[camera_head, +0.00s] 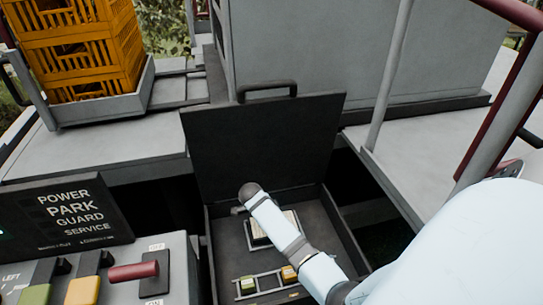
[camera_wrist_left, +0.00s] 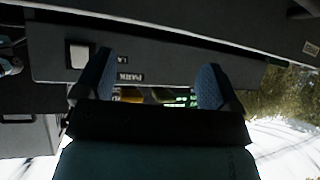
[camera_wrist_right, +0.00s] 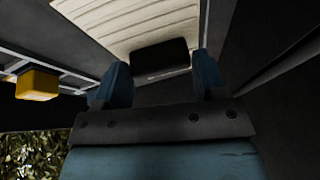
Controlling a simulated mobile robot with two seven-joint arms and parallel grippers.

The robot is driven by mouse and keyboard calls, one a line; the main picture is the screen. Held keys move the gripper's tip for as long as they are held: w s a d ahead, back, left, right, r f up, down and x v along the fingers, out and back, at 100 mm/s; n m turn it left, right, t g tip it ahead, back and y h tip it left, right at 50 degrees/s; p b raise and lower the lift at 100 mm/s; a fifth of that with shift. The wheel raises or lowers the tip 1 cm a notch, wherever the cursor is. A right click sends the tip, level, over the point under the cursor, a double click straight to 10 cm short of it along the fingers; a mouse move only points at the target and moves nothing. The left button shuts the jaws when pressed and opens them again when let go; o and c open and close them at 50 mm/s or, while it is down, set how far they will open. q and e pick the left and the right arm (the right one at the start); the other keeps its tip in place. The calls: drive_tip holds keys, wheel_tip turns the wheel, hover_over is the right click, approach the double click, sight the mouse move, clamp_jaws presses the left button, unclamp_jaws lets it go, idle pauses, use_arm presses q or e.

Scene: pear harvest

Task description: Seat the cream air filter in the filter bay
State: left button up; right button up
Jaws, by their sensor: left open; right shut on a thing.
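The cream air filter (camera_wrist_right: 120,22), pleated, fills the top of the right wrist view with a black tab (camera_wrist_right: 160,56) on its near edge. My right gripper (camera_wrist_right: 162,66) is shut on that tab. In the head view my right arm reaches into the open box, covering much of the filter (camera_head: 290,218); the fingers are hidden there. The filter lies over a light-framed bay (camera_head: 249,237) in the box floor; I cannot tell whether it is fully down. My left gripper (camera_wrist_left: 152,80) is open and empty before a labelled panel in the left wrist view, and out of the head view.
The black lid (camera_head: 262,145) stands open behind the box. A rail with a green block (camera_head: 247,285) and a yellow block (camera_head: 289,274) lies at the box front. A control panel (camera_head: 66,214) with a red lever (camera_head: 134,272) stands left. Orange crates (camera_head: 85,50) are back left.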

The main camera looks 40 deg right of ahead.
use_arm(q)
drive_tip(key=shift+w+r, duration=0.1)
drive_tip(key=shift+w, duration=0.05)
use_arm(e)
drive_tip(key=o, duration=1.3)
drive_tip(key=shift+o, duration=0.5)
drive_tip(key=shift+r+p, duration=1.1)
drive_tip(key=shift+r, duration=1.2)
use_arm(q)
drive_tip(key=shift+s+r, duration=0.45)
drive_tip(key=shift+r, duration=0.4)
use_arm(e)
drive_tip(key=shift+r, duration=1.2)
